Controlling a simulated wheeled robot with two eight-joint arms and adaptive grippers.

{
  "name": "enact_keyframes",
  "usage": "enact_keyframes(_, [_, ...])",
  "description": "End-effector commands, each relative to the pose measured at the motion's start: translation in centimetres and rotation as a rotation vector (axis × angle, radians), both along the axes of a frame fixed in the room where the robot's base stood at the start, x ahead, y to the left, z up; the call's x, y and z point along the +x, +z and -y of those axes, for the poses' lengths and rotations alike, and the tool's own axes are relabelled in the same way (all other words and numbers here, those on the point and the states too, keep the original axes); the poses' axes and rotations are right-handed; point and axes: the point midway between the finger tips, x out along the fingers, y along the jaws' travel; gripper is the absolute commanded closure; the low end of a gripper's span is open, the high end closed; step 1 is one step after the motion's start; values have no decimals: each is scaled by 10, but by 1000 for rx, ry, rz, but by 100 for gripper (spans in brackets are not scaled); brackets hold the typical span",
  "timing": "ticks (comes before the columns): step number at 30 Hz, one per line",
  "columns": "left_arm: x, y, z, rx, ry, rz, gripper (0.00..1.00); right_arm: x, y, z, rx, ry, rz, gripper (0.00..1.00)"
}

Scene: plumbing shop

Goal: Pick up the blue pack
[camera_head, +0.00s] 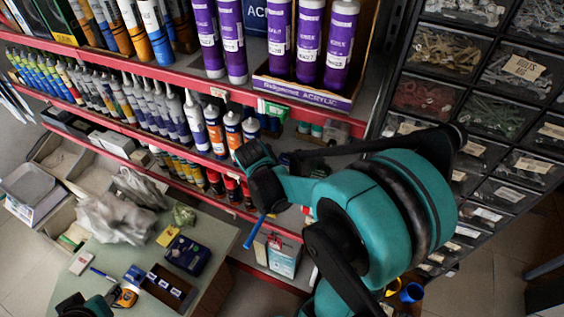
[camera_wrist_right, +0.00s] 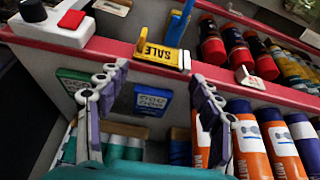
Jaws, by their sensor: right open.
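In the right wrist view a blue pack (camera_wrist_right: 151,99) with pale print hangs or stands against the shelf's back, below a red shelf edge. My right gripper (camera_wrist_right: 158,92) is open, its two fingers on either side of the pack in the picture. No contact shows, and I cannot judge the gap in depth. In the head view my right arm hides the pack and the fingers. Part of my left arm's end (camera_head: 88,304) shows at the lower left of the head view. Its fingers cannot be made out.
A green pack (camera_wrist_right: 74,90) is left of the blue one. Orange-and-blue tubes (camera_wrist_right: 248,135) stand close to the right finger. A cluttered table (camera_head: 213,237) is at lower left.

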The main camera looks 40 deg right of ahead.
Motion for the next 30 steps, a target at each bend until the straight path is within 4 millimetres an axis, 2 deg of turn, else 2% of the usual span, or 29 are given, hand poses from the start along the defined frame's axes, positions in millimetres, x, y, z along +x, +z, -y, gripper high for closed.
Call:
enact_keyframes(3, [0, 0, 0, 0, 0, 0, 60, 12, 0, 20, 0, -2, 1, 34])
enact_keyframes(11, [0, 1, 0, 0, 0, 0, 60, 23, 1, 39, 0, 1, 0, 34])
enact_keyframes(19, [0, 3, 0, 0, 0, 0, 60, 44, 1, 75, 1, 1, 2, 34])
enact_keyframes(23, [0, 2, 0, 0, 0, 0, 60, 46, -9, 77, 0, 4, 1, 34])
enact_keyframes(29, [0, 2, 0, 0, 0, 0, 60, 46, -10, 77, 0, 4, 1, 34])
enact_keyframes(30, [0, 2, 0, 0, 0, 0, 60, 46, -10, 77, 0, 4, 1, 37])
